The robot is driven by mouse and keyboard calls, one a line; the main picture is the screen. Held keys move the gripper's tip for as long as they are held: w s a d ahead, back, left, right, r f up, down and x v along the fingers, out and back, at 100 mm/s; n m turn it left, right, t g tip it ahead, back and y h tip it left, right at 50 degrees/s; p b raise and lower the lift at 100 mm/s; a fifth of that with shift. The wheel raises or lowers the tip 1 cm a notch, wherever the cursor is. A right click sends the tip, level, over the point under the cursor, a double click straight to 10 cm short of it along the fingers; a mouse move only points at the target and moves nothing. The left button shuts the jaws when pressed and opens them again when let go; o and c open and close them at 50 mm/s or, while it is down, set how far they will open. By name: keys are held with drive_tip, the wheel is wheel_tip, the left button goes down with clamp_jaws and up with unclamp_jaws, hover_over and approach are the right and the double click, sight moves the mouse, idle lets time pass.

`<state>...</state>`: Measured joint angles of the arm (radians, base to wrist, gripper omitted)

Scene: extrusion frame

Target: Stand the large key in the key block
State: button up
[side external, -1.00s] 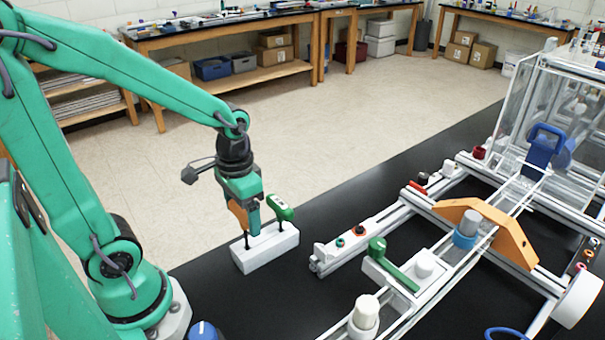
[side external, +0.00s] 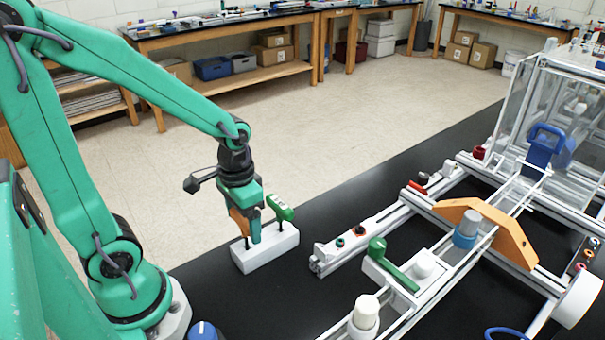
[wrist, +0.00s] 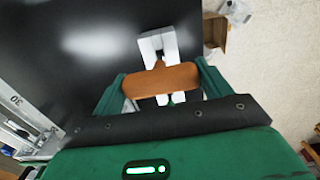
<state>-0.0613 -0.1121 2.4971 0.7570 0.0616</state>
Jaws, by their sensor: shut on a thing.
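The white key block (side external: 268,254) lies on the black table in the side external view; part of it shows beyond the orange key in the wrist view (wrist: 148,46). A green key (side external: 281,207) stands upright at the block's right part on a dark stem. My gripper (side external: 252,228) is shut on an orange key (side external: 237,220), over the left part of the block. In the wrist view the orange handle (wrist: 160,80) lies across between my green fingers. Its dark stem reaches down to the block's top; I cannot tell whether the tip is inside a hole.
An aluminium extrusion frame (side external: 408,208) stands right of the block, with a green handle (side external: 392,263), an orange bracket (side external: 490,235) and white knobs on it. A blue-capped knob (side external: 204,330) is near the front edge. Black table between block and frame is clear.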

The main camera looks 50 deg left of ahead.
drive_tip(key=shift+f, duration=0.5)
drive_tip(key=o, duration=1.2)
drive_tip(key=shift+r, duration=0.1)
drive_tip(key=shift+r, duration=3.8)
drive_tip(key=shift+r, duration=0.1)
wheel_tip(320, 180, up, 8)
drive_tip(key=s+d+t, duration=0.1)
drive_tip(key=s+t, duration=0.1)
drive_tip(key=t, duration=0.3)
drive_tip(key=shift+d+f+t, duration=0.2)
drive_tip(key=shift+d+t, duration=0.05)
drive_tip(key=shift+t, duration=0.05)
